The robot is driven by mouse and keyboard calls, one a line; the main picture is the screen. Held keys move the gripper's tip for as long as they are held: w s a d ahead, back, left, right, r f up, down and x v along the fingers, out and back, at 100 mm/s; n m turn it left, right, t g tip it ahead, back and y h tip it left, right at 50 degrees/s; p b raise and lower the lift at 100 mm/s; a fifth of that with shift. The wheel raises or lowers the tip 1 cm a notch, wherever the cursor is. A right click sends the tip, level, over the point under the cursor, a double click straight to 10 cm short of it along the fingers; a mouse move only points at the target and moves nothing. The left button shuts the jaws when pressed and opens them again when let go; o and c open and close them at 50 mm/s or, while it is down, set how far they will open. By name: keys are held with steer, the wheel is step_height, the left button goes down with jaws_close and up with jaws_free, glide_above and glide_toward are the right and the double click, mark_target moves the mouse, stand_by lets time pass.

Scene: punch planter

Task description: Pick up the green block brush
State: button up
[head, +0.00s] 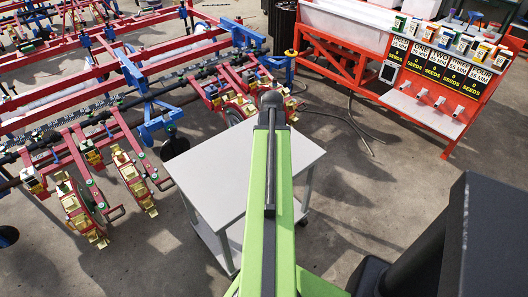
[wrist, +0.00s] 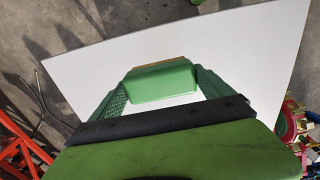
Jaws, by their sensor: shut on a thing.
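The green block brush (wrist: 160,86) is in the wrist view, a green block with a thin tan strip along its far edge. My gripper (wrist: 163,74) has one green finger at each end of the brush and is shut on it. The brush is over the white top of the small table (wrist: 245,50), but I cannot tell whether it touches the surface. In the head view, the table (head: 290,160) is under my outstretched arm, which hides the gripper and the brush.
A red and blue farm machine (head: 150,90) with several planter units stands close on the left. Concrete floor right of the table is mostly clear.

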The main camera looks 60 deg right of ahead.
steer(key=s+d+r+p, duration=0.1)
steer(key=s+r+p, duration=0.3)
steer(key=s, duration=0.4)
steer(key=shift+s+d+r, duration=0.15)
steer(key=shift+d+r, duration=0.1)
steer(key=shift+r, duration=0.2)
